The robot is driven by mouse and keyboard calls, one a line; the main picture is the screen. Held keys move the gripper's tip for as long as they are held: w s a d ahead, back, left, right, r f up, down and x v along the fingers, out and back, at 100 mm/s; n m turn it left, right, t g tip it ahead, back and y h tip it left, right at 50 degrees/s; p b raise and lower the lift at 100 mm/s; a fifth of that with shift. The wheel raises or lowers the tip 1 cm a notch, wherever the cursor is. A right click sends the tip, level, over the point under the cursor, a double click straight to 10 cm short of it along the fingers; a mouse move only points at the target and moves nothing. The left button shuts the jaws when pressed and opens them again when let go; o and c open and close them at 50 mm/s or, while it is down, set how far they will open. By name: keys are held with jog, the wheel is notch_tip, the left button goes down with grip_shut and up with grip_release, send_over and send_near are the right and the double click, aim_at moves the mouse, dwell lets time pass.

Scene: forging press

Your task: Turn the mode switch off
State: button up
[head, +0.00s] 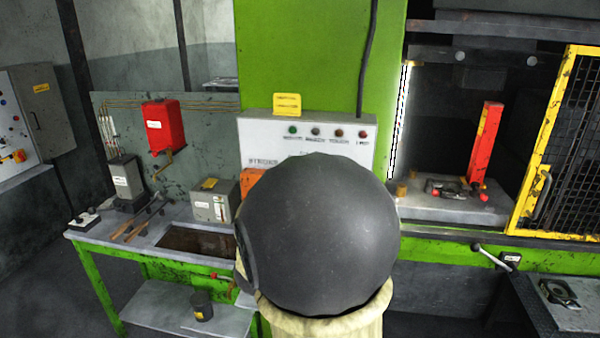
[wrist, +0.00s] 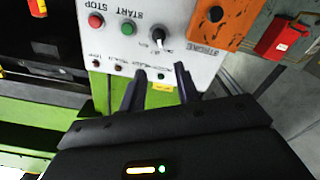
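The white control panel (wrist: 205,60) fills the upper middle of the wrist view, upside down. A black rotary knob with a pale pointer mark (wrist: 158,38), which looks like the mode switch, sits on it beside the START and STOP buttons. Its label is too small to read, so I cannot tell its setting. My gripper (wrist: 160,70) is open and empty in front of the panel, its two fingers apart, with the knob beyond the gap and apart from them. In the head view the panel (head: 262,130) shows only its top; my arm hides the knob and gripper.
A green button (wrist: 127,14) and a red button (wrist: 96,20) are near the knob. An orange box (wrist: 222,22) with a black round control adjoins the panel. A workbench (head: 100,237) stands left, and a yellow-framed mesh guard (head: 536,150) right.

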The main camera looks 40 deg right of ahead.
jog(key=p+x, duration=0.4)
jog(key=x, duration=1)
jog(key=shift+w+d, duration=0.1)
jog(key=shift+d, duration=0.05)
jog(key=c, duration=0.6)
